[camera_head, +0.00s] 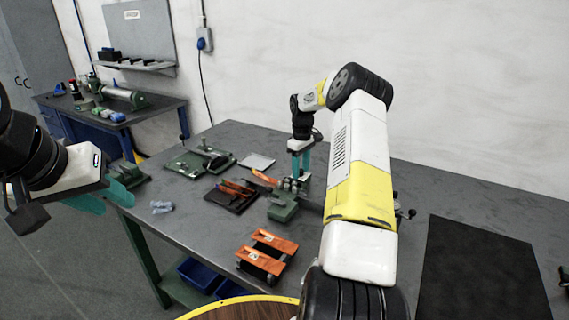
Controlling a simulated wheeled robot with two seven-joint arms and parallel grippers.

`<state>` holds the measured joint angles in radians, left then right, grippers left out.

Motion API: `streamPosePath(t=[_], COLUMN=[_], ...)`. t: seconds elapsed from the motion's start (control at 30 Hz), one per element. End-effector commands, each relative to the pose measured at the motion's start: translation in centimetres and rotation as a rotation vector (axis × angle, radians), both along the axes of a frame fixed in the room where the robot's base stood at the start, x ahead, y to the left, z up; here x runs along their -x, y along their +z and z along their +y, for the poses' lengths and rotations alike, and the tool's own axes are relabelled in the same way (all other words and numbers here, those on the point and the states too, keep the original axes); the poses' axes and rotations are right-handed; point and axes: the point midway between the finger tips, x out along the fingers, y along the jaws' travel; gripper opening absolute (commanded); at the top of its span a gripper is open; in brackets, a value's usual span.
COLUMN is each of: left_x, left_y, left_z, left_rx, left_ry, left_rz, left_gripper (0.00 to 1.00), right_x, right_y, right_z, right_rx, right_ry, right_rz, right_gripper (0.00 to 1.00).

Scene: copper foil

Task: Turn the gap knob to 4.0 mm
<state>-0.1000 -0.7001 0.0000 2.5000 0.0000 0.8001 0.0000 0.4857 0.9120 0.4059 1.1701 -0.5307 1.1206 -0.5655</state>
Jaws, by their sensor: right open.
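A green machine (283,206) stands on the grey workbench, partly hidden behind my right arm. I cannot make out the gap knob or its scale; small grey parts on top of the machine sit just below my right gripper. My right gripper (299,168) points down over it with its teal fingers apart, open; I cannot tell whether they touch or surround anything. A black-knobbed crank (408,213) sticks out to the right of my arm. My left gripper (110,190) is at the left, off the bench's left edge, with its teal fingers apart and nothing seen between them.
Another bench stands behind left.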

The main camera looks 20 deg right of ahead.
Motion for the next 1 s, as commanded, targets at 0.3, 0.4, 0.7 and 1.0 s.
streamPosePath(t=[0.3, 0.4, 0.7, 1.0], left_x=[0.00, 0.00, 0.00, 0.00], left_y=[0.00, 0.00, 0.00, 0.00], left_z=[0.00, 0.00, 0.00, 0.00], left_rx=[0.000, 0.000, 0.000, 0.000], left_ry=[0.000, 0.000, 0.000, 0.000], left_rz=[0.000, 0.000, 0.000, 0.000], left_gripper=[0.36, 0.36, 0.36, 0.36], right_x=[0.01, 0.01, 0.03, -0.01], right_y=[0.04, 0.05, 0.08, 0.16], right_z=[-0.01, -0.01, -0.03, 0.06], right_rx=[0.000, 0.000, 0.001, 0.002], right_ry=[0.000, 0.000, -0.051, -0.251], right_rz=[0.000, 0.000, 0.000, -0.001], right_gripper=[0.00, 0.00, 0.00, 0.00])
